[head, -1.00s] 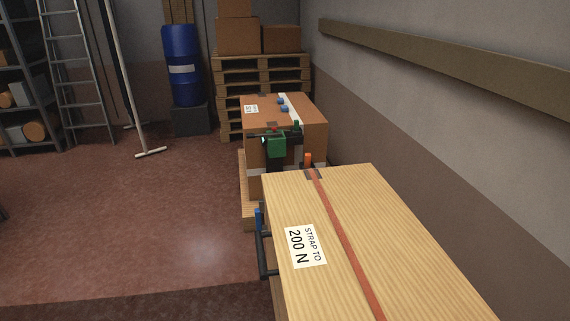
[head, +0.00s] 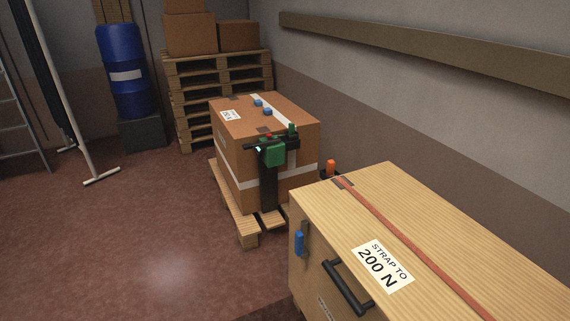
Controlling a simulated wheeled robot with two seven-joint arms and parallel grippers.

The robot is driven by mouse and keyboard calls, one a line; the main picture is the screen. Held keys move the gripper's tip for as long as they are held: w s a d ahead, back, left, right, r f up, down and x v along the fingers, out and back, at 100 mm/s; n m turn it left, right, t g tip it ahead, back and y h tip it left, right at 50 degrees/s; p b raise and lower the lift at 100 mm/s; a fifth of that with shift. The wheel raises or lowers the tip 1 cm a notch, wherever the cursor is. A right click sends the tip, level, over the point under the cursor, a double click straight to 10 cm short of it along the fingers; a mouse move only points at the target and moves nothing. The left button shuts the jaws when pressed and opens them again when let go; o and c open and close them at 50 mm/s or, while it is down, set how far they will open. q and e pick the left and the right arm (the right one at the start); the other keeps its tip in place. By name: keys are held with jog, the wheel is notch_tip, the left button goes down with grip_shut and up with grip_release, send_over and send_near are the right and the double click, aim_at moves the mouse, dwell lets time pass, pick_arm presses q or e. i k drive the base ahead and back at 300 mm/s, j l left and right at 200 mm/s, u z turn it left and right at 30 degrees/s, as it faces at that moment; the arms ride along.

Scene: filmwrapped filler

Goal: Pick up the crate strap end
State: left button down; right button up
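A pale wooden crate (head: 440,215) fills the lower right of the head view, with a label reading "STRAP TO 200 N" (head: 382,267). A flat orange-red strap (head: 400,237) runs along its top. The strap's far end meets a dark patch (head: 342,183) at the crate's far left edge. A small orange piece (head: 331,168) stands upright just behind that edge; I cannot tell whether it joins the strap. A blue piece (head: 299,243) hangs on the crate's left side, near a black handle (head: 347,288). Neither of my grippers is in view.
A cardboard box (head: 235,165) with white bands stands on a low pallet (head: 234,218) behind the crate. A green and black tool (head: 274,152) stands against it. A blue barrel (head: 126,85) and stacked pallets (head: 183,105) are behind. The floor (head: 130,250) at left is clear.

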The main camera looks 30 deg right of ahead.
aim_at(330, 169)
jog(key=i+z, duration=0.2)
jog(key=i, duration=0.3)
jog(key=i+j+z, duration=0.2)
jog(key=i, duration=0.3)
jog(key=i+j+z, duration=0.2)
jog(key=i, duration=0.3)
jog(key=i+j+z, duration=0.1)
jog(key=i+z, duration=0.2)
jog(key=z, duration=0.15)
jog(key=i+j+z, duration=0.15)
jog(key=i+z, duration=0.15)
jog(key=z, duration=0.15)
jog(key=i+j+z, duration=0.25)
jog(key=z, duration=0.2)
jog(key=i+j+z, duration=0.2)
jog(key=j+z, duration=0.25)
jog(key=i+j+z, duration=0.15)
jog(key=j+z, duration=0.3)
jog(key=l, duration=0.1)
